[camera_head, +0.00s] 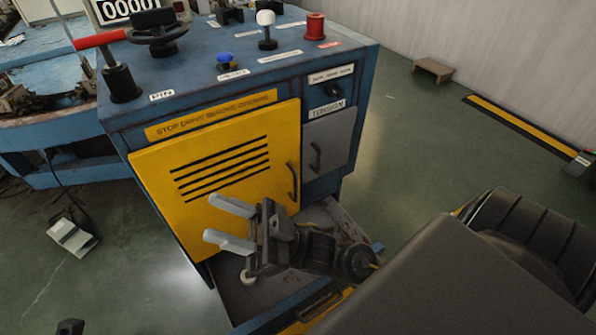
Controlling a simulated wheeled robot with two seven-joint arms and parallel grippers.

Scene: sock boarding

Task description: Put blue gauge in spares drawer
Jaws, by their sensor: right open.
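An open drawer (236,300) juts out at the foot of the blue machine cabinet, below the yellow door. My right gripper (210,217) is open, its two pale fingers pointing left in front of the yellow door, with nothing between them. It is over the drawer in the picture and hides part of it. A small white round thing (248,277) shows just below the gripper, and a dark round part (356,262) shows at the drawer's right side. I cannot make out a blue gauge.
The yellow door (215,165) and a small grey door (327,143) are shut. The cabinet top (195,82) carries a red-handled lever (105,65), a handwheel (157,30), a blue knob (225,62) and a red spool (315,27).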

